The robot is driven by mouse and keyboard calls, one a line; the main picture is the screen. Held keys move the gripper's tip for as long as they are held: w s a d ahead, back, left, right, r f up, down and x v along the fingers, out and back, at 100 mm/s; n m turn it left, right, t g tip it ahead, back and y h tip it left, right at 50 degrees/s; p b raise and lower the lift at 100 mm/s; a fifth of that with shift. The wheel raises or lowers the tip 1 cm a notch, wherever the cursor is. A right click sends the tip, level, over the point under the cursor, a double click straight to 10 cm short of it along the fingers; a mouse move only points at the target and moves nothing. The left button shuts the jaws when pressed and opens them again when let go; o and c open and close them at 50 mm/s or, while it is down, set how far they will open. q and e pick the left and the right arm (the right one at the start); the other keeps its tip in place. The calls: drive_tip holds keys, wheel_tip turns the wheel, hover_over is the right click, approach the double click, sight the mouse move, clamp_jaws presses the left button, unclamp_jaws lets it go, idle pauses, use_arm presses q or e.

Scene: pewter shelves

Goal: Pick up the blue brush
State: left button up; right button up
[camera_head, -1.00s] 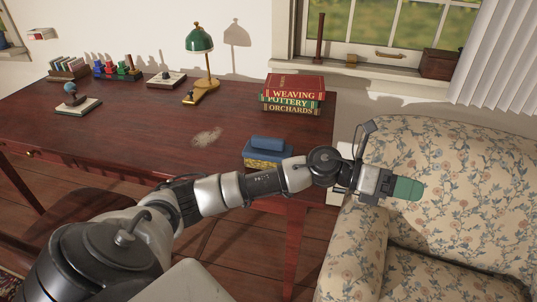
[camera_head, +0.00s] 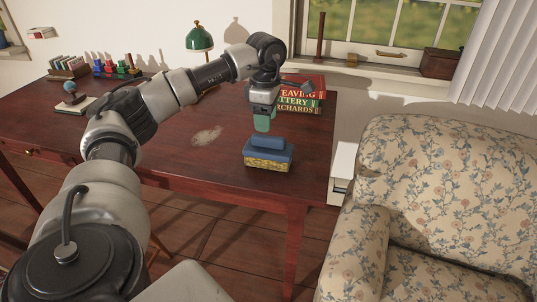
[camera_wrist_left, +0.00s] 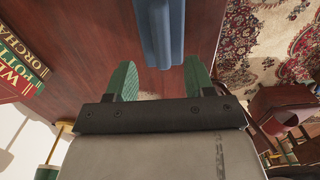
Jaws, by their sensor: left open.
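The blue brush (camera_head: 267,151) lies on the wooden desk (camera_head: 190,165) near its right front edge. It has a blue top and a speckled yellow lower part. My left gripper (camera_head: 264,122) points down just above and behind the brush, apart from it in the head view. In the left wrist view, the blue top of the brush (camera_wrist_left: 160,28) shows ahead of the two green fingertips (camera_wrist_left: 160,80), which are spread with nothing between them. My right gripper is in neither view.
A stack of books (camera_head: 303,95) stands close behind and right of the gripper. A green lamp (camera_head: 199,38) stands farther back. A pale dusty patch (camera_head: 207,135) lies left of the brush. A floral armchair (camera_head: 430,170) stands right of the desk.

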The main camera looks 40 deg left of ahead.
sight(269, 136)
use_arm(q)
drive_tip(key=f, duration=0.5)
drive_tip(key=shift+d+f+b, duration=0.35)
drive_tip(key=shift+f+b, duration=0.05)
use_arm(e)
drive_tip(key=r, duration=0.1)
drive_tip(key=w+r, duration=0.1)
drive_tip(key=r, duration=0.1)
use_arm(q)
clamp_jaws()
